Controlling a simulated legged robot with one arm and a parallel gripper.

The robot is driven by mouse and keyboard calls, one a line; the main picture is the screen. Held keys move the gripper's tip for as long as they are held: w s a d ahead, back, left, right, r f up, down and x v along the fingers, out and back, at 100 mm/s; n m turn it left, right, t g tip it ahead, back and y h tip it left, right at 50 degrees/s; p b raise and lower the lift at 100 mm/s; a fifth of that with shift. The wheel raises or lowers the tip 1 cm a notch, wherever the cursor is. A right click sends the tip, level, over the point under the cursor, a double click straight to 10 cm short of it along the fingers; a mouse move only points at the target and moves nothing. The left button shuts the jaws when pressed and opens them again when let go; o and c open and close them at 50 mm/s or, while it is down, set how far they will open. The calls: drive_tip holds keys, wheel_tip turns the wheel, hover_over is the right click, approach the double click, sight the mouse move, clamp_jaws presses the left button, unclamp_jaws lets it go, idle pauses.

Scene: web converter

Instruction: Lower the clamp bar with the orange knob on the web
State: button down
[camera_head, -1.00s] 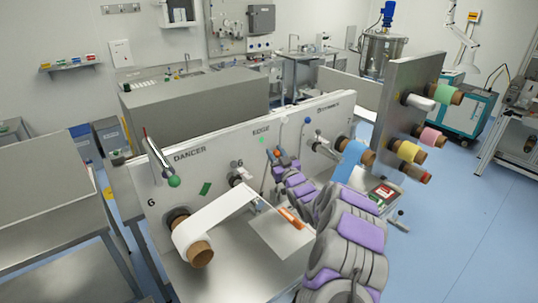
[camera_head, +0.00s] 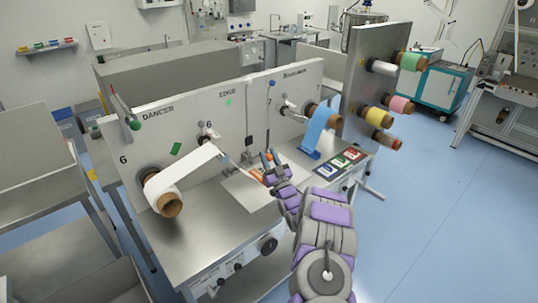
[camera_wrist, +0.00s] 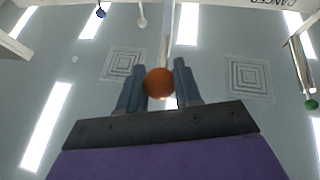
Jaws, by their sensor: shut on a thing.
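The orange knob (camera_wrist: 160,82) sits between the two blue-grey fingers of my gripper (camera_wrist: 159,84) in the wrist view, and the gripper is shut on it. A pale bar (camera_wrist: 168,35) runs up the picture behind the knob. In the head view my gripper (camera_head: 269,157) is low in front of the panel, by the far right of the white sheet on the deck. The fingers point upward. The white web (camera_head: 190,175) runs from the roll (camera_head: 168,205) towards that sheet. Whether the bar touches the web is hidden in the head view.
The upright panel (camera_head: 155,135) stands just behind my gripper. A blue web (camera_head: 317,130) and a tray of coloured cards (camera_head: 338,165) lie to its right. Coloured rolls (camera_head: 400,104) stick out at the far right. Open blue floor (camera_head: 430,220) lies right of the machine.

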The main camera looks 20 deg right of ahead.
idle(0.3)
drive_tip(key=c, duration=0.8)
unclamp_jaws()
drive_tip(key=shift+d, duration=0.1)
drive_tip(key=shift+s+f, duration=0.1)
drive_tip(key=shift+b+v, duration=0.3)
drive_tip(key=shift+v, duration=8.35)
drive_tip(key=shift+d, duration=0.15)
